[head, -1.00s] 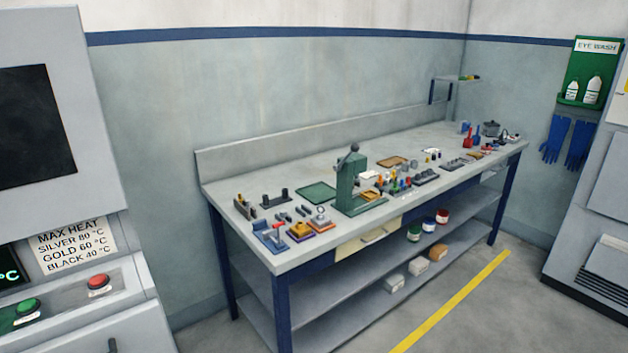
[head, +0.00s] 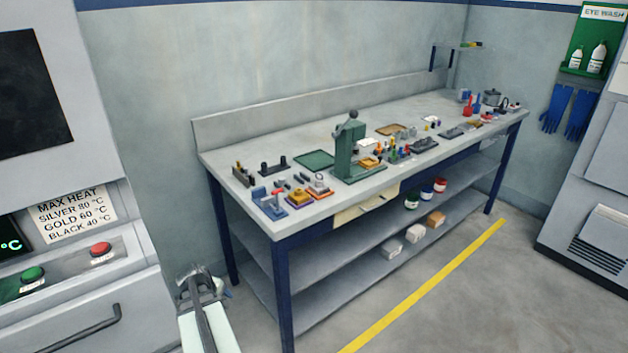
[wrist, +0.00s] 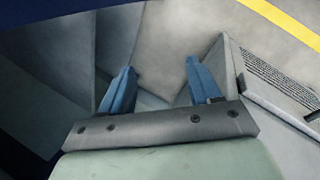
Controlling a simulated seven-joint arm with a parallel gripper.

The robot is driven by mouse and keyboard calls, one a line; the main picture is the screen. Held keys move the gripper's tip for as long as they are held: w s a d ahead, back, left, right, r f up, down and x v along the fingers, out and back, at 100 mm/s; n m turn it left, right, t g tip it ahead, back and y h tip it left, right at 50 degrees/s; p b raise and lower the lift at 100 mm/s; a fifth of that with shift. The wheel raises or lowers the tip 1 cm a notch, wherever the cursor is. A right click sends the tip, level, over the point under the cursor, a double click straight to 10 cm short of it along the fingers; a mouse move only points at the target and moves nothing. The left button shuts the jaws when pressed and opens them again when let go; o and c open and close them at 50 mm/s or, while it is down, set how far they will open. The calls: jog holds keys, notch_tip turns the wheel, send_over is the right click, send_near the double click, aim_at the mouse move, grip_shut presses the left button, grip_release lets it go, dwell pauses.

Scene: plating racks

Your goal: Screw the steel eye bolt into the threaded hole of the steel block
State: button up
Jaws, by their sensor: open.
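My gripper (wrist: 160,71) shows in the wrist view with its two blue fingers spread apart and nothing between them. Below the fingers, that view shows floor and grey surfaces, no bench-top parts. In the head view, part of my arm is at the bottom, left of the workbench (head: 245,141) and apart from it. Many small parts lie on the bench top.
A green press (head: 347,150) stands mid-bench, with a green tray (head: 314,160) beside it. A grey machine with a handle (head: 85,327) is at the left. A cabinet (head: 598,235) is at the right. Open floor with a yellow line (head: 425,288) lies before the bench.

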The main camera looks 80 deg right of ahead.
jog(key=w+d+r+m+h, duration=0.2)
jog(key=d+r+m, duration=0.3)
jog(key=d+r, duration=0.8)
jog(key=w+d+r+m+h, duration=0.2)
jog(key=d+r+m, duration=0.3)
jog(key=d+r, duration=0.75)
notch_tip(320, 180, up, 18)
jog(key=m+t+y, duration=0.1)
jog(key=m+y, duration=0.2)
jog(key=m, duration=0.4)
send_over(319, 181)
jog(key=a, duration=0.5)
jog(key=x, duration=0.9)
jog(key=w+x, duration=0.1)
jog(key=x, duration=0.3)
jog(key=shift+a+f, duration=0.25)
jog(key=shift+f, duration=0.25)
jog(key=shift+c, duration=0.3)
